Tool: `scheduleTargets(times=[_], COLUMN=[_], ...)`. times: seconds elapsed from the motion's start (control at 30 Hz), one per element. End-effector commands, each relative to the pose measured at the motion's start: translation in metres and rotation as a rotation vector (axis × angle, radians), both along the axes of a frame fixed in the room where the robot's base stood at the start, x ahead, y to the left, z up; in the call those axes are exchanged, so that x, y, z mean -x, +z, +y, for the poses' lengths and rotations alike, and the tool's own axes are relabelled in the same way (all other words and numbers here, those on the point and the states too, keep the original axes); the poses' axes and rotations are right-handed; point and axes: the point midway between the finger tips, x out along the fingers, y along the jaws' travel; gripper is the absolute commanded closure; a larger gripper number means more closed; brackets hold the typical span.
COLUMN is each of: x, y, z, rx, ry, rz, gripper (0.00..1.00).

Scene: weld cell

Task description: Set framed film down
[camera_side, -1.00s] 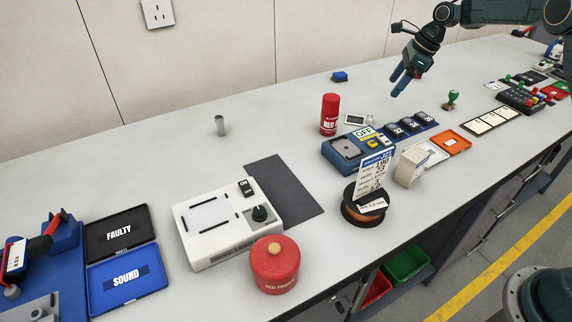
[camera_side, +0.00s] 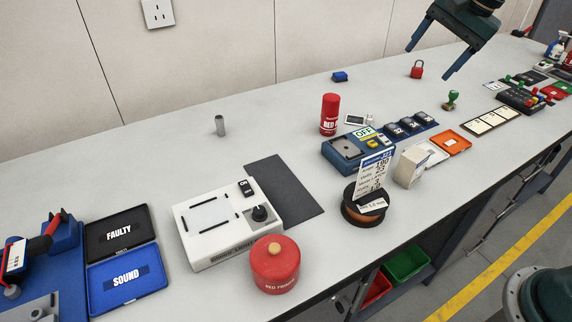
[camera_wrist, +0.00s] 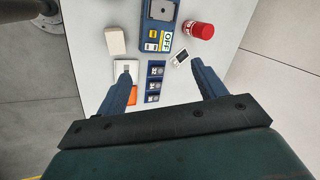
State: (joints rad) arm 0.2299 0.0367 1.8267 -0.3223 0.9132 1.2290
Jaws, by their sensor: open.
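A small white-framed piece with a dark pane (camera_side: 355,120), which looks like the framed film, lies on the bench beside the red can (camera_side: 329,114). It also shows in the wrist view (camera_wrist: 181,57), right of the blue OFF unit. My gripper (camera_side: 428,62) is high above the far part of the bench. Its two fingers are wide apart with nothing between them. In the wrist view the open fingers (camera_wrist: 162,70) point toward the bench, with the framed piece lying beyond them. A white light box (camera_side: 212,218) stands at the left front with a bare pale panel.
The blue OFF unit (camera_side: 350,150), wire spool (camera_side: 362,210) and beige block (camera_side: 410,166) crowd the middle. A red pot (camera_side: 275,265) stands before the light box. A red padlock (camera_side: 416,69) lies below my gripper. A dark mat (camera_side: 283,186) is bare. The back left bench is mostly clear.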

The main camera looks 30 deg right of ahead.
Motion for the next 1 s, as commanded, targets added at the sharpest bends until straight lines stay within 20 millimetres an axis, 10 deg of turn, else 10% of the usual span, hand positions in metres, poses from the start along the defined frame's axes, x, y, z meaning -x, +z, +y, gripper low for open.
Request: scheduleTargets(times=[0.7,1.0], x=[0.187,0.232], y=[-0.007,-0.031], z=[0.04,0.038], rx=[0.443,0.572], ry=[0.787,1.006], rz=[-0.148,-0.17], gripper=[0.3,0.3])
